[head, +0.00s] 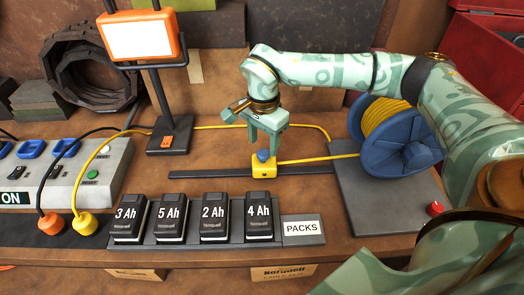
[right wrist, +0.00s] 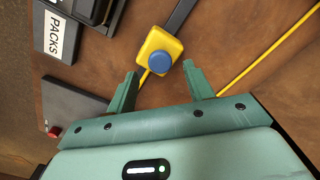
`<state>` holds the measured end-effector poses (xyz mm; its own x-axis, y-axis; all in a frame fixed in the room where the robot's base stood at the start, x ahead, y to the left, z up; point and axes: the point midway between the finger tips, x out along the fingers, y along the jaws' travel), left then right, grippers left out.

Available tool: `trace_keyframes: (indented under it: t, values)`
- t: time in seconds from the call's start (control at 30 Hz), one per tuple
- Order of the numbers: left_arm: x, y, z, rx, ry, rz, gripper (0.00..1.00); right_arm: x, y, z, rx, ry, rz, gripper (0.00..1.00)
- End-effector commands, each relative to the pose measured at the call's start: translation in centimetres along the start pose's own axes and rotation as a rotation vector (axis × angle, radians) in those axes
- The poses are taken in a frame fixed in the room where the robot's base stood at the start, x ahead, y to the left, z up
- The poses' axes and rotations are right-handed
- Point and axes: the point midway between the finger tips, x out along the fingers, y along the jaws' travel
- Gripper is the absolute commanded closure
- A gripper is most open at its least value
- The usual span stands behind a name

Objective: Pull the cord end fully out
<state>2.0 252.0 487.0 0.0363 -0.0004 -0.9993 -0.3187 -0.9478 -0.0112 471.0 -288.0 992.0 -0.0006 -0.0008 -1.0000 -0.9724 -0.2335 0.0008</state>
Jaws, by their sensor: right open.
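The cord end is a yellow block (head: 264,171) with a blue knob (head: 263,155) on top, standing on a dark strip (head: 210,173). Yellow cord (head: 320,159) runs from it to a blue reel (head: 397,145) wound with yellow cord. My right gripper (head: 264,144) points down just above the knob, open and empty. In the right wrist view the block (right wrist: 150,42) and knob (right wrist: 160,61) lie just beyond the gap between the open fingertips (right wrist: 161,69), apart from them as far as I can tell. My left gripper is not in view.
Several black battery packs (head: 187,218) stand in front on a rack beside a PACKS label (head: 303,229). A grey control box (head: 105,165) with plugs is at left. A lamp stand (head: 168,138) is behind. A red button (head: 435,208) sits near the reel.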

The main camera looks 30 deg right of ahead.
Motion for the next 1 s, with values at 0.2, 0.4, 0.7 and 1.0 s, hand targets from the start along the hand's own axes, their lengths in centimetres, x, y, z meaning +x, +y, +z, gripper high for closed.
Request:
trace_keyframes:
  t: [0.2,0.4,0.7,1.0]
  values:
    - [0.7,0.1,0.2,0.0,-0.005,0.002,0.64,2.9,0.0,0.0,0.0,-0.001,0.001,0.48]
    - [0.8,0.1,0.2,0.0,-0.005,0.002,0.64,3.3,0.0,0.0,0.0,-0.001,0.0,0.48]
    - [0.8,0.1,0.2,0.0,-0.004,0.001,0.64,3.2,0.0,0.0,0.0,-0.001,0.0,0.9]
    - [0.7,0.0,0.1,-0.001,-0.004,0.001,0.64,3.1,-0.6,0.7,-0.001,-0.001,-0.001,1.0]
